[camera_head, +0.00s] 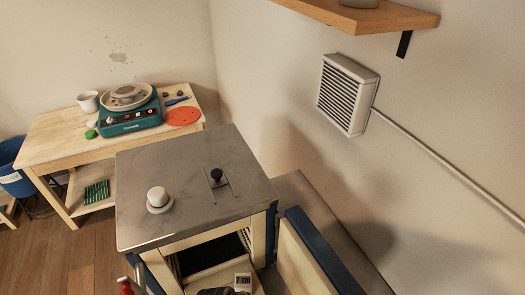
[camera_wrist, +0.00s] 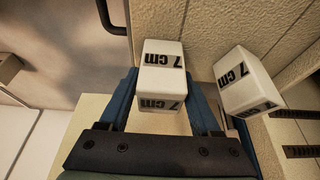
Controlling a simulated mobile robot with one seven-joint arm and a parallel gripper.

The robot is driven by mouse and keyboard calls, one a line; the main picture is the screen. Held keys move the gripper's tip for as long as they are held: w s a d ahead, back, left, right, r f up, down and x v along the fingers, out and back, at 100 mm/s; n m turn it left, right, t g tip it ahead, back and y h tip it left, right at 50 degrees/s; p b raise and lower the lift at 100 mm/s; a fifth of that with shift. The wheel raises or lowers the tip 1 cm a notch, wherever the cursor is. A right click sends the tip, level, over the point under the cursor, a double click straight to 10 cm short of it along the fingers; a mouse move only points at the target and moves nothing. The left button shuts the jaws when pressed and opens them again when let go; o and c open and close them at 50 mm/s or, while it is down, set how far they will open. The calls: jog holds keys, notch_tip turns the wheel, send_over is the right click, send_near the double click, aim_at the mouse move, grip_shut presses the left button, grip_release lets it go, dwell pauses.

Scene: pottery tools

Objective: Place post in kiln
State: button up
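My gripper (camera_wrist: 161,88) has its blue fingers on either side of a white post (camera_wrist: 163,56) marked "7 cm" and appears shut on it. A second white post (camera_wrist: 246,84), also marked "7 cm", is just right of the right finger in the wrist view. The kiln (camera_head: 195,185) is a grey-topped box with its front open in the head view. One "7 cm" post (camera_head: 243,281) shows at its opening; I cannot tell which of the two it is. A dark part of my arm hides some of the opening there.
The kiln's open door (camera_head: 300,255) stands to the right of the opening. Cream brick walls (camera_wrist: 225,25) with dark grooves lie close on the right in the wrist view. A wooden table (camera_head: 55,140) with a teal pottery wheel (camera_head: 130,120) stands behind left.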

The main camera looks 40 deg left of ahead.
jog(key=shift+o, duration=1)
jog(key=shift+r, duration=0.2)
jog(key=b+v, duration=0.1)
jog(key=v, duration=1.1)
jog(key=shift+w, duration=0.1)
